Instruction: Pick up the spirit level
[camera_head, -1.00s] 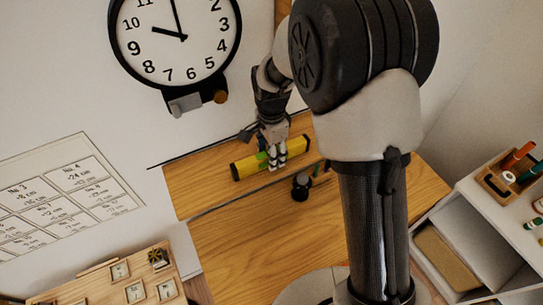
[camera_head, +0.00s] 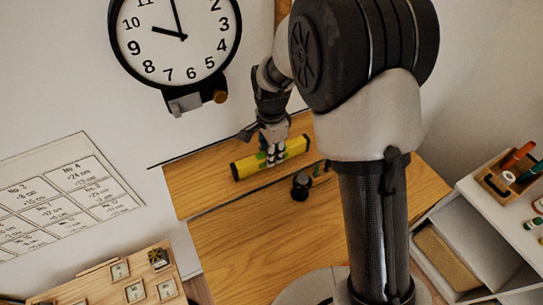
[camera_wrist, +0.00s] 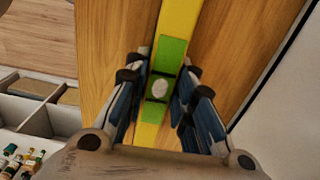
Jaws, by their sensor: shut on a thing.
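The spirit level (camera_head: 246,167) is a long yellow bar with dark ends, lying on the raised rear part of the wooden desk, near the wall. In the wrist view the level (camera_wrist: 179,18) runs up the picture, with a green section and a pale round spot between the fingers. My gripper (camera_head: 272,160) reaches down over the middle of the level. In the wrist view my gripper (camera_wrist: 160,88) has its fingers on both sides of the bar, shut on it. Whether the level is clear of the wood cannot be told.
A small black object (camera_head: 300,187) stands just in front of the level. A wall clock (camera_head: 176,40) hangs behind. A pen holder (camera_head: 507,172) sits on the white shelf unit at right. The front desktop (camera_head: 240,250) is mostly clear.

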